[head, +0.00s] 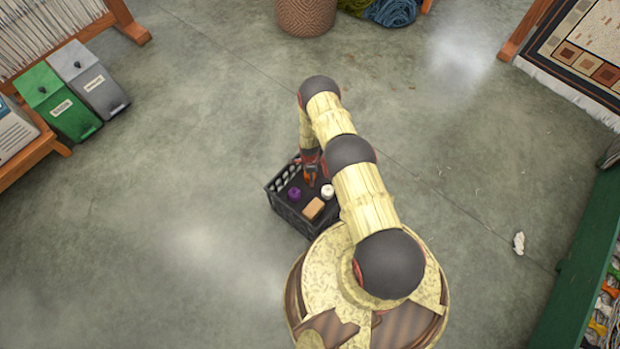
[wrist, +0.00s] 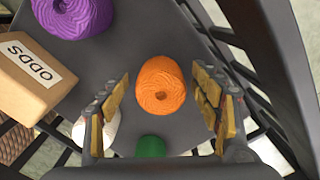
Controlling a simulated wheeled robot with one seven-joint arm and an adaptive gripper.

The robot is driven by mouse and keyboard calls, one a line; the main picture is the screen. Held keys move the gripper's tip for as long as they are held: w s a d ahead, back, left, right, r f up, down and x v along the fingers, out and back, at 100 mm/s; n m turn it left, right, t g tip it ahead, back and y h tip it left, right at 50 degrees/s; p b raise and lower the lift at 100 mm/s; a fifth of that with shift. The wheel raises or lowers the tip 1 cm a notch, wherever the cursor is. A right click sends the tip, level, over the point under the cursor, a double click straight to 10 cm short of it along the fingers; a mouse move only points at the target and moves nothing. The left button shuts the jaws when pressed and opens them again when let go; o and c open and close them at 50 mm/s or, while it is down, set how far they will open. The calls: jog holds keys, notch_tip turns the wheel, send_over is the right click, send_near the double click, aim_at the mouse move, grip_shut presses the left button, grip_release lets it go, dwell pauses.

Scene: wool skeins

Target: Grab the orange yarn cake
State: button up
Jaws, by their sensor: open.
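The orange yarn cake (wrist: 160,88) stands on the dark floor of a black crate (head: 290,214), between the two fingers of my gripper (wrist: 160,115) in the wrist view. My gripper is open, with a gap showing on each side of the cake. In the head view my gripper (head: 311,168) reaches down over the crate, and only a bit of orange shows beneath it. Whether a finger touches the cake I cannot tell.
Close by in the crate are a purple yarn cake (wrist: 75,14), a cardboard box marked ODDS (wrist: 30,75), a white item (wrist: 105,130) partly behind a finger, and a green item (wrist: 151,147). The crate's wall (wrist: 275,60) rises at the right. Open floor surrounds the crate.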

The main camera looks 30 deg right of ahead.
jog(key=shift+f, duration=0.45)
jog(key=shift+r, duration=0.1)
jog(key=shift+c, duration=0.9)
jog(key=c, duration=1.1)
